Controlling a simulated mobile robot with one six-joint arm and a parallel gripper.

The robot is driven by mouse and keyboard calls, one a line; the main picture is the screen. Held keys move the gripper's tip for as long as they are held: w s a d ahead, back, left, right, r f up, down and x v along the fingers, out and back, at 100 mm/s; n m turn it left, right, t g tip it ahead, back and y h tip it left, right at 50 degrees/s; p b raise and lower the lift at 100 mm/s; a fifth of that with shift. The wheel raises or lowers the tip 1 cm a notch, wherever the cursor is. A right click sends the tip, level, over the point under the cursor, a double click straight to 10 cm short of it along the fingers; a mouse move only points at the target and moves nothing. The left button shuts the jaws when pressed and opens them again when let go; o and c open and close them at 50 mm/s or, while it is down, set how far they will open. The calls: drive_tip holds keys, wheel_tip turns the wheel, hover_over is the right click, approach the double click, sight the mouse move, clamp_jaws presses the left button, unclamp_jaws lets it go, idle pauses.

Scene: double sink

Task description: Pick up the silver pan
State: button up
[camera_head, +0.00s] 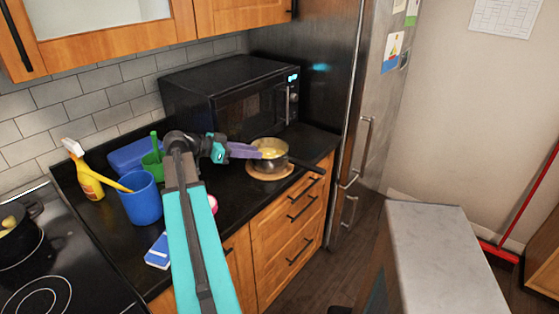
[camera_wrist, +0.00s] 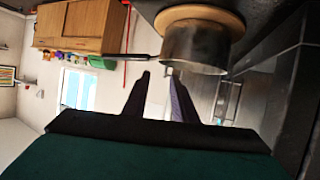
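The silver pan (camera_head: 268,164) sits upright on a round wooden board on the black counter, in front of the microwave.
The microwave (camera_head: 235,95) stands behind the pan, with the fridge (camera_head: 345,100) to the right. A grey-topped counter (camera_head: 440,255) is front right.

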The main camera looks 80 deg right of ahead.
drive_tip(key=shift+p+x, duration=0.5)
drive_tip(key=shift+x, duration=1.85)
drive_tip(key=shift+p+x, duration=1.3)
drive_tip(key=shift+x, duration=1.3)
drive_tip(key=shift+f, duration=0.15)
drive_tip(key=shift+c, duration=0.3)
clamp_jaws()
